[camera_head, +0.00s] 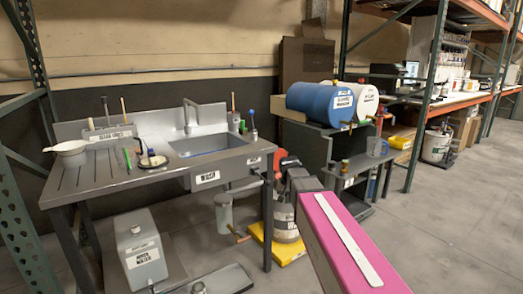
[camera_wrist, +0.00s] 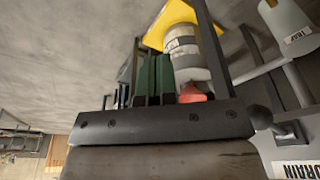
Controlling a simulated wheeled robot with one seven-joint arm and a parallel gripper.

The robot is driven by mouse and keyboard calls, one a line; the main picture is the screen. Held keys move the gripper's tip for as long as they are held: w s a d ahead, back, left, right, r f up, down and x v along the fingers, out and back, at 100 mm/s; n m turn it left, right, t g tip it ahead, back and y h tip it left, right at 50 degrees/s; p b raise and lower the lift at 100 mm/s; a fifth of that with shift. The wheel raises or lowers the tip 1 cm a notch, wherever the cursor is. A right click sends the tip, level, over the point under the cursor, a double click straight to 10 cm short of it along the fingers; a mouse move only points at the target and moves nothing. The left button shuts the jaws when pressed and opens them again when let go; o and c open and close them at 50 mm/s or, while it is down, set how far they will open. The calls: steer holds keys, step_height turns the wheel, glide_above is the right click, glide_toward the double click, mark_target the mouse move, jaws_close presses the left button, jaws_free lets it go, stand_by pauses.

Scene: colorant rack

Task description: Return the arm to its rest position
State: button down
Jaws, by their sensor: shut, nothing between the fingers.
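My gripper (camera_wrist: 154,78) shows in the wrist view as two dark green fingers side by side, close together with nothing between them. In the head view, my arm with its pink link reaches from the lower right toward the sink bench (camera_head: 160,180). The gripper end is hard to make out there, near the bench's right end. A labelled grey-white container (camera_head: 284,224) stands on a yellow base (camera_head: 262,236) on the floor beyond my arm. In the wrist view, the container (camera_wrist: 184,50) and yellow base (camera_wrist: 165,22) lie beyond the fingers.
A blue drum (camera_head: 320,103) and a white drum (camera_head: 362,98) lie on a dark stand right of the sink. A grey labelled box (camera_head: 139,252) is under the bench. Green rack posts (camera_head: 425,95) stand at right. The floor (camera_head: 440,230) at lower right is clear.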

steer(key=s+d+f+n+g, duration=0.1)
steer(key=s+d+f, duration=0.2)
steer(key=s+f, duration=0.5)
steer(key=s+d+f+n+g, duration=0.1)
steer(key=s+d+f, duration=0.3)
steer(key=s+f, duration=0.3)
steer(key=s, duration=0.3)
steer(key=shift+f+n+y, duration=0.3)
steer(key=shift+f, duration=0.1)
steer(key=shift+d, duration=0.1)
